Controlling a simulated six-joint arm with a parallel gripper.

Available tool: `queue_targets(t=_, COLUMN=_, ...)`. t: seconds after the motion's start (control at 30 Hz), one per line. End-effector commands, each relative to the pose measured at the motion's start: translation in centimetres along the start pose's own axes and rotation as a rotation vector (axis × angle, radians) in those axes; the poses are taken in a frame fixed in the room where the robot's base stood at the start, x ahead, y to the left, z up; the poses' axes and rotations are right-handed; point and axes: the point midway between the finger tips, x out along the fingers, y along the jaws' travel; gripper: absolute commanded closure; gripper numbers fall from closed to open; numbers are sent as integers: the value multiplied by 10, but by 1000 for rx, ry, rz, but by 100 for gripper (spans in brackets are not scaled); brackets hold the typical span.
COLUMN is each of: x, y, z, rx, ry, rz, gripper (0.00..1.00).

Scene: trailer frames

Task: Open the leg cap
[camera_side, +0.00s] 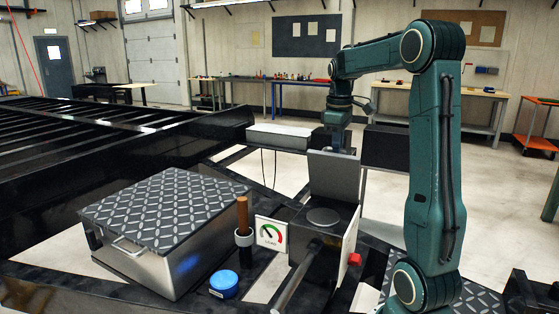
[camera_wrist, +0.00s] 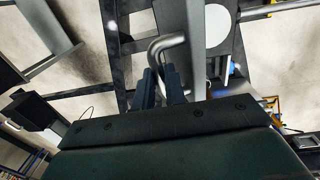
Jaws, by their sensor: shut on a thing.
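My gripper (camera_wrist: 163,80) shows in the wrist view with its two dark fingers around the end of a bent metal handle (camera_wrist: 168,42). In the side view my gripper (camera_side: 337,143) points down behind an upright grey plate (camera_side: 334,176), and its fingertips are hidden. The plate stands at the back of a dark leg housing (camera_side: 325,240) with a grey round disc (camera_side: 323,216) on top. I cannot tell for certain which part is the leg cap. A grey bar (camera_side: 297,280) slopes from the front of the housing.
A gauge (camera_side: 270,233) stands left of the housing, a red knob (camera_side: 355,259) right. Further left are a wooden-handled tool (camera_side: 243,215), a blue round tin (camera_side: 223,284) and a metal box with a diamond-plate lid (camera_side: 165,205). Dark frame beams surround the spot.

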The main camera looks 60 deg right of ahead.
Motion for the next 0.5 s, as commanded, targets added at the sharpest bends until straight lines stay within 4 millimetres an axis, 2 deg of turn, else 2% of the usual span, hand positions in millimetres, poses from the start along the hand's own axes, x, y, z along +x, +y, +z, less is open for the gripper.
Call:
queue_targets(t=0.03, x=6, y=3, z=2, rx=-1, ry=-12, rz=-14, gripper=100)
queue_targets(t=0.23, x=7, y=12, z=2, rx=-2, ry=-13, rz=-16, gripper=100)
queue_targets(t=0.5, x=7, y=14, z=2, rx=-3, ry=-13, rz=-17, gripper=100)
